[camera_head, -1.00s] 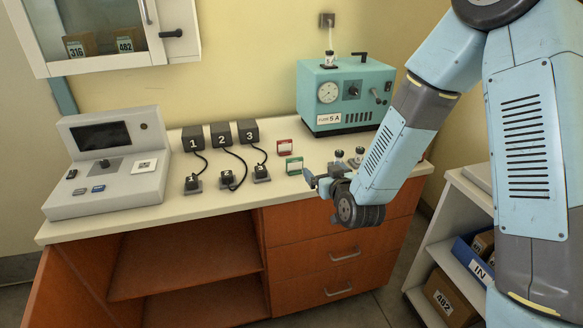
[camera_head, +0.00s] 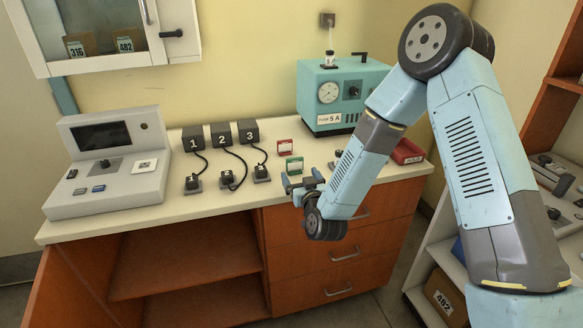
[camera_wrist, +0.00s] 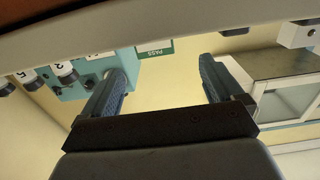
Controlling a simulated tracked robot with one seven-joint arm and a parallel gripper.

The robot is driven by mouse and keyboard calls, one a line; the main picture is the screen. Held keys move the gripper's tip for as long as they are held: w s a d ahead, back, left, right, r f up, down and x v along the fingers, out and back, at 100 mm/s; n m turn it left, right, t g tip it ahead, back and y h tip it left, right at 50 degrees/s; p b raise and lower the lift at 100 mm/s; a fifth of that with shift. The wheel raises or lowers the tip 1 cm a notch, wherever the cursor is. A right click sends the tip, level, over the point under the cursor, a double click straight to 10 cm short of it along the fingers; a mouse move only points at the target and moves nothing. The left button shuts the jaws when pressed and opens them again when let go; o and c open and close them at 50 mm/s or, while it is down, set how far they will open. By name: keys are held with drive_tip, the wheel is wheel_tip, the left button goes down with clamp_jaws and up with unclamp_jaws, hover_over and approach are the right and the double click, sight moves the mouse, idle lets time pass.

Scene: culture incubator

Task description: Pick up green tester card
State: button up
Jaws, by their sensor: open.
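The green tester card (camera_head: 294,165) stands on the counter in the head view, just behind my gripper (camera_head: 302,182). My gripper is open and empty at the counter's front edge, with its fingers toward the card.
A red card (camera_head: 285,147) stands just behind the green one. Numbered blocks with cabled plugs (camera_head: 220,135) are to the left, with a grey console (camera_head: 110,165) beyond. A teal machine (camera_head: 345,95) stands behind. A red tray (camera_head: 407,152) is at right. The counter edge (camera_wrist: 120,28) crosses the wrist view.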

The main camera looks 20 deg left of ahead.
sight(295, 161)
drive_tip(key=shift+w+d+x, duration=0.1)
drive_tip(key=shift+d+x, duration=0.05)
drive_tip(key=shift+x, duration=1.55)
drive_tip(key=shift+w+d+x, duration=0.1)
drive_tip(key=shift+d+x, duration=0.1)
drive_tip(key=shift+x, duration=1.45)
drive_tip(key=shift+r, duration=0.2)
drive_tip(key=shift+c, duration=0.3)
drive_tip(key=c, duration=1.1)
